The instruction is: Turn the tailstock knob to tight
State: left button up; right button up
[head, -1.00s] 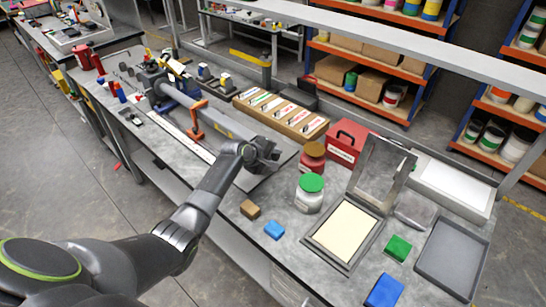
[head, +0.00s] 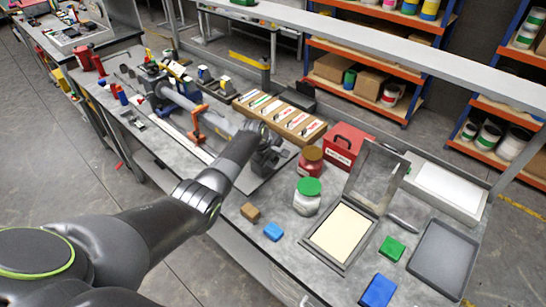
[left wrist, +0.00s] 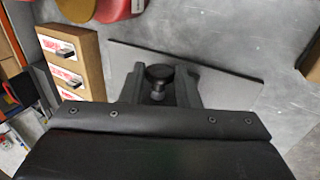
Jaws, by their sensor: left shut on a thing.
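The tailstock knob (left wrist: 158,72) is a dark round cap on a short stem. In the left wrist view it sits between the two fingers of my left gripper (left wrist: 160,85), which is shut on it. In the head view my left gripper (head: 268,157) is at the near end of the long grey bar machine (head: 185,102) on the bench, and the gripper and wrist hide the knob there. I cannot tell from the frames how far the knob is turned. My right gripper is not in view.
A wooden box with labelled cards (head: 280,116) lies behind the gripper.

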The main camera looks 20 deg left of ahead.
pick_arm(q)
jog(key=shift+w+g+y+b, duration=0.2)
jog(key=shift+g+y+b, duration=0.2)
jog(key=shift+g+b, duration=0.55)
jog(key=shift+r, duration=0.1)
jog(key=o, duration=0.9)
jog(key=shift+o, duration=0.2)
jog(key=shift+r, duration=0.1)
jog(key=shift+s+r+p, duration=0.1)
jog(key=shift+r+p, duration=0.25)
jog(key=shift+r, duration=0.15)
jog(key=b+v, duration=0.2)
jog(key=v, duration=1.4)
jog(key=shift+r, duration=0.1)
